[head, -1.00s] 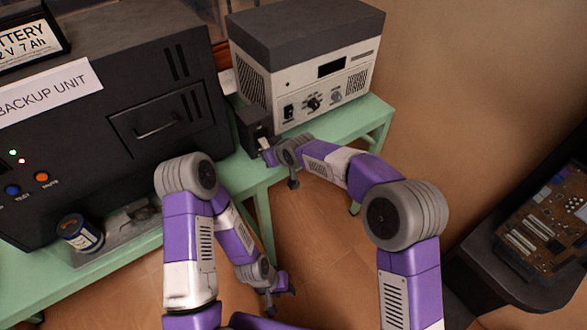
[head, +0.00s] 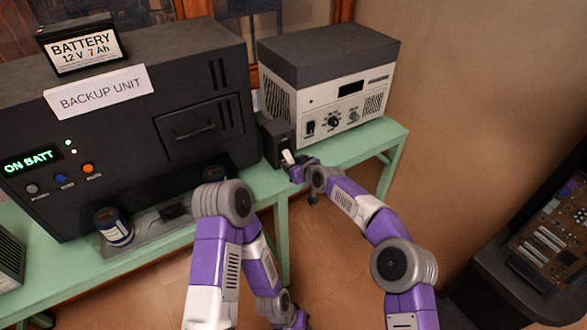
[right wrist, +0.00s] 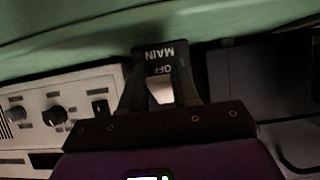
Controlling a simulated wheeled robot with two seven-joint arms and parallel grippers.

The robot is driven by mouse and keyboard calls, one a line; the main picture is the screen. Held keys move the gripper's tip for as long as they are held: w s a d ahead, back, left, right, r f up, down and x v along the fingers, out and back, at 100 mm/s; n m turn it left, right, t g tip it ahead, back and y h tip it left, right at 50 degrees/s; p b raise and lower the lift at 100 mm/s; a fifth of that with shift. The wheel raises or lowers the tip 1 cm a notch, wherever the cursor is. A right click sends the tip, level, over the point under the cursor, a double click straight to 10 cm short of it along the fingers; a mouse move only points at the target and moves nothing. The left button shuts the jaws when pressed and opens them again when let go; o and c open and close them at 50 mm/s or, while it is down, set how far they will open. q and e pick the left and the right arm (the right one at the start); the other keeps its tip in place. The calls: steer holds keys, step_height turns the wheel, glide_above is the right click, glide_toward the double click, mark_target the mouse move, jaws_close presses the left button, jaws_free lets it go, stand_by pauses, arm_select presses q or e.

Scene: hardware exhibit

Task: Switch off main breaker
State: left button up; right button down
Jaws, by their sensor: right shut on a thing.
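The main breaker (head: 276,143) is a small black box on the green bench between the backup unit and a white-fronted instrument. Its pale lever (head: 288,157) sticks out low at the front, toward my right gripper (head: 297,171). In the right wrist view the breaker (right wrist: 152,53) shows the words MAIN and OFF upside down. There the pale lever (right wrist: 160,92) sits between the fingers of my right gripper (right wrist: 159,85), which is shut on it. My left gripper (head: 291,317) hangs low at the bottom edge, away from the breaker; its fingers are unclear.
The black backup unit (head: 120,110) reads ON BATT and carries a battery (head: 82,45). The white-fronted instrument (head: 335,105) stands right of the breaker. Open floor lies below the bench.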

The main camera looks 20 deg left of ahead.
steer(key=shift+r, duration=0.1)
steer(key=c, duration=0.9)
jaws_free()
steer(key=p+v, duration=0.1)
steer(key=v, duration=0.6)
steer(key=shift+s+d+r, duration=0.1)
steer(key=shift+s+d, duration=0.05)
steer(key=shift+d, duration=0.05)
